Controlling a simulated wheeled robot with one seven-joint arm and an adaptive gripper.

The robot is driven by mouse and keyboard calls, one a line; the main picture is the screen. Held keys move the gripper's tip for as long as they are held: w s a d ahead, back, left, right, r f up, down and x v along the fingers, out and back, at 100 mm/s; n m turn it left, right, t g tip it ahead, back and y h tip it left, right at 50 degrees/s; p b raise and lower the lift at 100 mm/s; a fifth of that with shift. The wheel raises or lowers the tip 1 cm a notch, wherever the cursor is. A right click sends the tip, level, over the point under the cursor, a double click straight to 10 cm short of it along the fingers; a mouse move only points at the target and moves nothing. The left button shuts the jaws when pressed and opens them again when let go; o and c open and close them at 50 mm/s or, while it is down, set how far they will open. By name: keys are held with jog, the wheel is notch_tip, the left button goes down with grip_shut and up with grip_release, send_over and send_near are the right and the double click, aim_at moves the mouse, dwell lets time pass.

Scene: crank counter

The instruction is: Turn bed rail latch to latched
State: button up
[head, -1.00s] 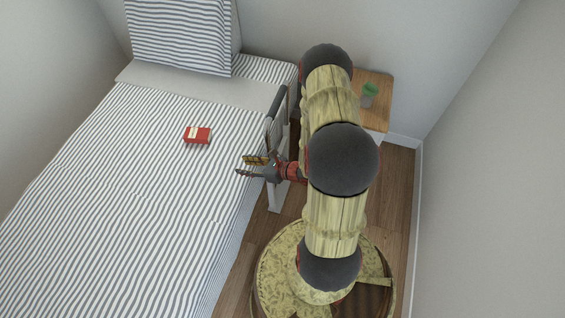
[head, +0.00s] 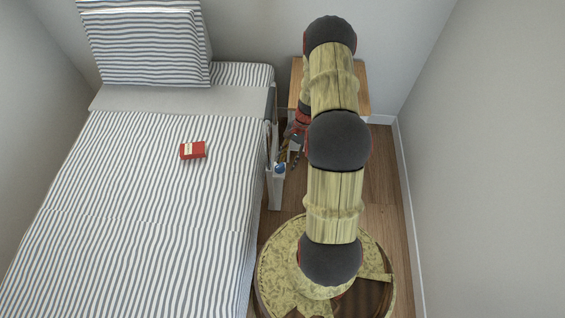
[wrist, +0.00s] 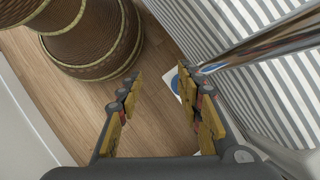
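The white bed rail (head: 276,188) stands along the right side of the bed. A blue round part (head: 280,168) sits on it, beside my gripper (head: 288,158). In the wrist view my gripper (wrist: 159,80) is open, with nothing between its fingers. The blue part (wrist: 175,82) is partly hidden behind the right finger there, on a white plate. A shiny metal bar (wrist: 262,46) runs from near that finger to the upper right. I cannot tell whether the finger touches the bar or the blue part, nor the latch's position.
The striped bed (head: 150,210) fills the left, with a red box (head: 193,150) on it. A wooden-topped bedside table (head: 361,88) stands behind my arm.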

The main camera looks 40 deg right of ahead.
aim_at(281, 164)
jog(key=w+d+f+m+t+h, duration=0.1)
jog(key=w+d+m, duration=0.1)
jog(key=w+d, duration=0.2)
jog(key=b+x, duration=0.2)
jog(key=x, duration=0.6)
jog(key=shift+a+r, duration=0.1)
jog(key=c, duration=0.3)
grip_shut()
